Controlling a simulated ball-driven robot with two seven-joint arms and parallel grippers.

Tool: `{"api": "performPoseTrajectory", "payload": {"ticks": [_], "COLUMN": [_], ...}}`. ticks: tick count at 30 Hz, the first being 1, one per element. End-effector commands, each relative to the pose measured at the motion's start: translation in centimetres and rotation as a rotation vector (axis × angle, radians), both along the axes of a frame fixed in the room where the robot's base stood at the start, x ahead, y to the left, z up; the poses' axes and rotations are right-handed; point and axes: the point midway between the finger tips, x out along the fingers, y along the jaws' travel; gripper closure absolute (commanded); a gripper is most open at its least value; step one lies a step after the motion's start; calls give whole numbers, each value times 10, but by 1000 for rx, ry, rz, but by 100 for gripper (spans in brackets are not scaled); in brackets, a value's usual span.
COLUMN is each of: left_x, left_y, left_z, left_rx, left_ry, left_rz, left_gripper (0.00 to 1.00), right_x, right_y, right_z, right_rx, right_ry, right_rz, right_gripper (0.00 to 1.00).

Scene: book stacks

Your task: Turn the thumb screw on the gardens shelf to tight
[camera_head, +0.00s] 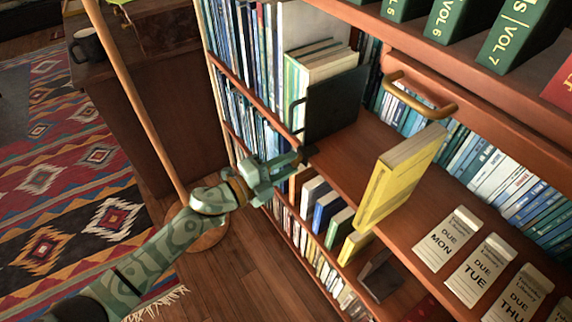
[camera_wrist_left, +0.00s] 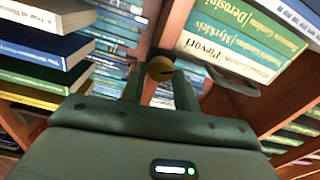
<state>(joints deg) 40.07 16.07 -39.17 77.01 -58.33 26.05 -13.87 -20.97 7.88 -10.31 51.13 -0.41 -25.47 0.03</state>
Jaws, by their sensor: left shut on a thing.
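My left gripper (camera_head: 304,156) reaches in from the left to the front edge of the middle shelf (camera_head: 345,160), beside the foot of a dark bookend (camera_head: 336,102). In the left wrist view, a round brass thumb screw (camera_wrist_left: 160,69) with a dark line across its face sits between the two fingers. The left gripper (camera_wrist_left: 159,88) is shut on it. In the head view the gripper hides the screw, and I cannot read whether it is tight. My right gripper is not in view.
Pale books (camera_head: 303,75) stand left of the bookend. A yellow book (camera_head: 400,178) stands to its right, and several due-date cards (camera_head: 441,238) stand further right. A wooden pole (camera_head: 140,100) rises left of the shelves. A curved handle (camera_head: 415,97) sticks out above.

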Motion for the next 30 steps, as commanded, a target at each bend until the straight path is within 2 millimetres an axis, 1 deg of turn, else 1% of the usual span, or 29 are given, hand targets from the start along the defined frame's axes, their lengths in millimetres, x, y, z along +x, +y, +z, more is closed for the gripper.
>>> {"api": "performPoseTrajectory", "payload": {"ticks": [1, 12, 17, 28, 29, 30], "left_x": [0, 0, 0, 0, 0, 0], "left_y": [1, 1, 1, 1, 1, 1], "left_z": [-3, -3, -3, -3, -3, -3], "left_rx": [20, 106, 116, 116, 116, 116], "left_ry": [-21, -137, -151, -151, -151, -151], "left_rz": [1, 1, 1, 1, 1, 1], "left_gripper": [92, 92, 92, 92, 61, 50], "right_x": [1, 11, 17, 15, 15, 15], "right_y": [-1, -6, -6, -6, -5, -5], "right_z": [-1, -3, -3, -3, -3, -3], "right_rx": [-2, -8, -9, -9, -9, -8], "right_ry": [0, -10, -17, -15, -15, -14], "right_rz": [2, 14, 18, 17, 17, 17], "right_gripper": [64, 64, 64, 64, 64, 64]}}
